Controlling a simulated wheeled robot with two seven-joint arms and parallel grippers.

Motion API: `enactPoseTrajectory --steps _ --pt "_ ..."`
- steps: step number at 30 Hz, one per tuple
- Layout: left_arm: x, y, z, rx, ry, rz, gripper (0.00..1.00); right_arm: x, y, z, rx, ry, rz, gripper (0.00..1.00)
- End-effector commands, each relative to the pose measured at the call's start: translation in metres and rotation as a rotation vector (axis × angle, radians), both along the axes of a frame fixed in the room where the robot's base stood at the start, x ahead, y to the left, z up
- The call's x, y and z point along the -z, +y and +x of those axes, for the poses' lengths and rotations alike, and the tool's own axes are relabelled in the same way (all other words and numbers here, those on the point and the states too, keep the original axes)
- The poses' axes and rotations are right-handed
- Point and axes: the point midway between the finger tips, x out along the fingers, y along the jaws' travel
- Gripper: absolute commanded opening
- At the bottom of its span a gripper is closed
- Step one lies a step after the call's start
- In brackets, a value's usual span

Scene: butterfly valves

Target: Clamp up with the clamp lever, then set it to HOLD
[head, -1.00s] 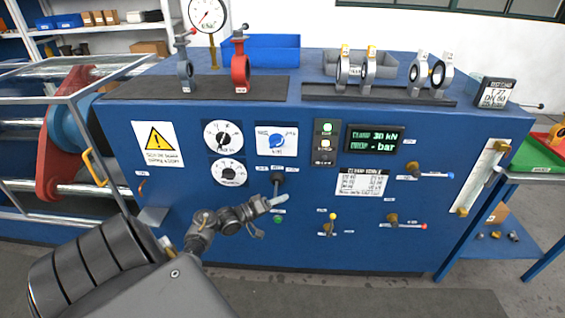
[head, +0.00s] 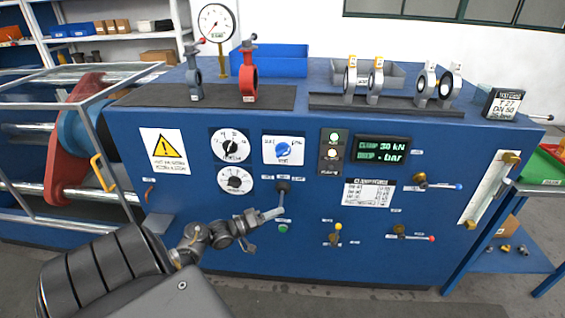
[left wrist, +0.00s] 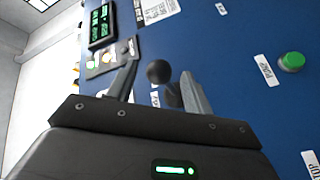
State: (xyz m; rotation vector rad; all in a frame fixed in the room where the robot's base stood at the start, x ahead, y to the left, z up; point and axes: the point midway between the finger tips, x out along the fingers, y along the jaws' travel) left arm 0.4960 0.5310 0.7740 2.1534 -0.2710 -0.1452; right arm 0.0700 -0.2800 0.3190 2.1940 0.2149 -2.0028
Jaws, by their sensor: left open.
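The clamp lever (head: 283,187) has a dark ball knob and sits on the blue front panel below the blue selector dial (head: 283,148). Its knob (left wrist: 158,72) also shows in the left wrist view, between the two fingers, with no clear contact. My left gripper (head: 276,213) is open just below the knob in the head view; it also shows in the left wrist view (left wrist: 160,86). The display (head: 382,149) reads CLAMP 30 kN and DROP - bar. The small labels around the lever are too small to read. My right gripper is out of view.
A green button (head: 283,229) is below the lever. Valves stand on the bench top. A railed frame (head: 70,110) is at the left.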

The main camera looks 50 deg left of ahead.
Motion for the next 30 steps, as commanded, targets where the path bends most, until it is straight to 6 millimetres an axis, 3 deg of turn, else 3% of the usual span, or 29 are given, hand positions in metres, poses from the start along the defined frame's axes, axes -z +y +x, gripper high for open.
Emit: enactPoseTrajectory --steps 6,12,30 --pt "0.001 0.01 -0.041 0.001 0.003 0.001 0.51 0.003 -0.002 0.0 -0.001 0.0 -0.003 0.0" --pt "0.0 0.015 -0.06 0.0 0.001 0.0 0.51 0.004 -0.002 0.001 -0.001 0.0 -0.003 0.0" --pt "0.0 0.016 -0.062 0.001 0.001 0.0 0.51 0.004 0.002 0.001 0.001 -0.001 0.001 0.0"
